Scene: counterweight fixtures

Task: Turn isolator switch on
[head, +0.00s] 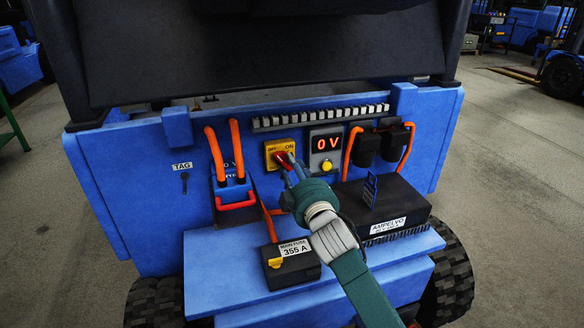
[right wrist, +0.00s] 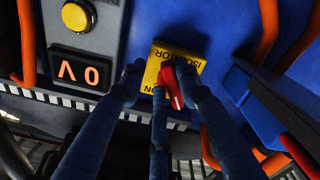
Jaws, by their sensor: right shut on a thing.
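The isolator switch has a yellow plate (head: 270,148) with OFF and ON lettering and a red handle (head: 284,160). It sits on the blue panel of the machine. My right gripper (head: 289,170) reaches in from the lower right and is shut on the red handle, hiding part of it. In the right wrist view the yellow plate (right wrist: 158,66) appears upside down, and the fingers (right wrist: 160,85) are around the red handle (right wrist: 171,90). The handle looks slanted; its exact setting is partly hidden. My left gripper is not in view.
Right of the switch is a display (head: 327,143) reading 0 V above a yellow button (head: 327,166). A blue connector with a red handle (head: 237,202) is to the left. A main fuse box (head: 290,267) and a black Ampelvo box (head: 385,205) stand on the ledge below.

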